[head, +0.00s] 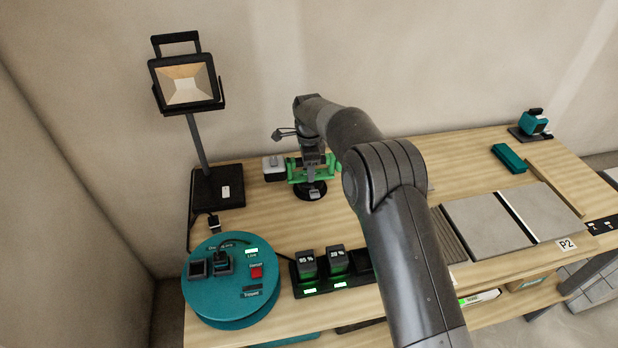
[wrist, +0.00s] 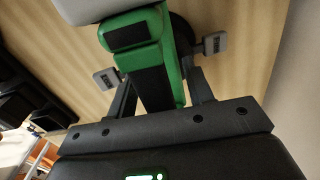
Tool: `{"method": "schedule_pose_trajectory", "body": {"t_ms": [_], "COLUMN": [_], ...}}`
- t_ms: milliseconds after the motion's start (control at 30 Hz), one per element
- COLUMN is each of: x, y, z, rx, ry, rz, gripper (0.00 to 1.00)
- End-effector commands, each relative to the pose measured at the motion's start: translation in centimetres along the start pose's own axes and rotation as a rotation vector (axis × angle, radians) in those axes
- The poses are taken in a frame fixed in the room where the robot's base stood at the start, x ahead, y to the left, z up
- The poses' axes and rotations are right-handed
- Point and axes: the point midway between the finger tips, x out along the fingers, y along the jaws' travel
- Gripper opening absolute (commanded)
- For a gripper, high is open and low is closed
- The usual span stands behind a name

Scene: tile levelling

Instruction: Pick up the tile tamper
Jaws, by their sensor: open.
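The tile tamper (head: 297,176) appears to be the green tool with a black round base, standing on the bench at the back left. A pale grey block (head: 273,164) sits at its left end. My gripper (head: 313,168) is over the tool and hides part of it. In the wrist view, the tamper's green body with black grip areas (wrist: 157,70) lies between the two open fingers of my gripper (wrist: 160,61). The finger pads stand apart, one on each side, with gaps to the green body. The lower part of the tool is mostly hidden.
A work lamp (head: 187,84) stands left of the tamper. A teal round reel (head: 232,292) and a battery charger (head: 335,284) are in front. Grey tiles (head: 487,229), a teal block (head: 509,158) and a teal device (head: 535,123) are to the right. Bare wood (head: 262,215) lies before the tamper.

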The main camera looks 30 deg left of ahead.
Motion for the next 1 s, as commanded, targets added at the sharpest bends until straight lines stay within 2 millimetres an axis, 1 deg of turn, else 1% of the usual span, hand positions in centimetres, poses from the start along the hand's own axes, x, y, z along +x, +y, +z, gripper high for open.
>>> {"method": "schedule_pose_trajectory", "body": {"t_ms": [333, 733, 1000], "x": [0.13, 0.12, -0.16], "y": [0.01, 0.0, -0.08], "z": [0.01, -0.01, -0.01], "rx": [0.0, 0.0, 0.0], "ry": [0.0, 0.0, 0.0], "rz": [0.0, 0.0, -0.004], "gripper": [0.47, 0.15, 0.14]}}
